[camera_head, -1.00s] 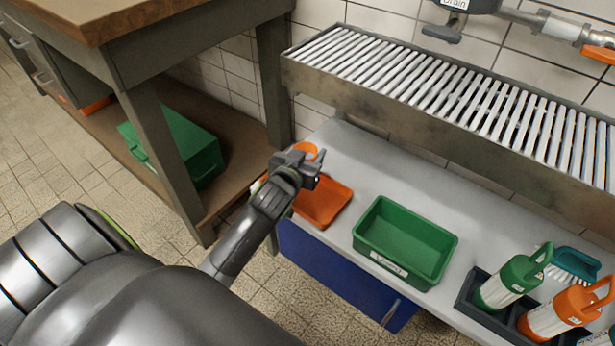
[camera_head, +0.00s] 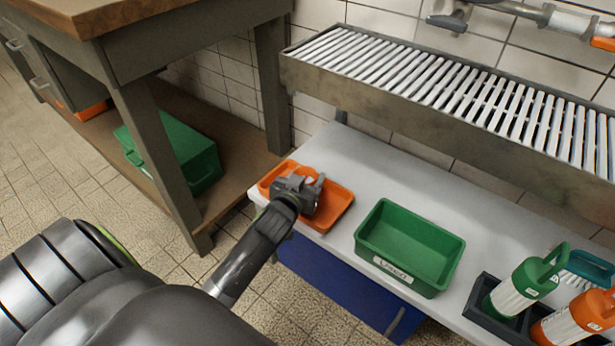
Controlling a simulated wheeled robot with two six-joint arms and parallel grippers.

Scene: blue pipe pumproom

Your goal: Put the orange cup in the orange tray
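The orange tray (camera_head: 336,207) lies at the left end of the pale bench. My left gripper (camera_head: 308,183) is low over the tray and hides its middle. Some orange shows just behind the fingers, but I cannot separate the orange cup from the tray of the same colour. Whether the fingers are closed on the cup or apart from it is not clear. My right gripper is out of view.
A green bin (camera_head: 408,245) stands right of the tray. Bottles (camera_head: 525,285) stand in a dark caddy at the right. A slatted metal rack (camera_head: 440,90) overhangs the bench's back. A green box (camera_head: 175,152) sits on a shelf at left.

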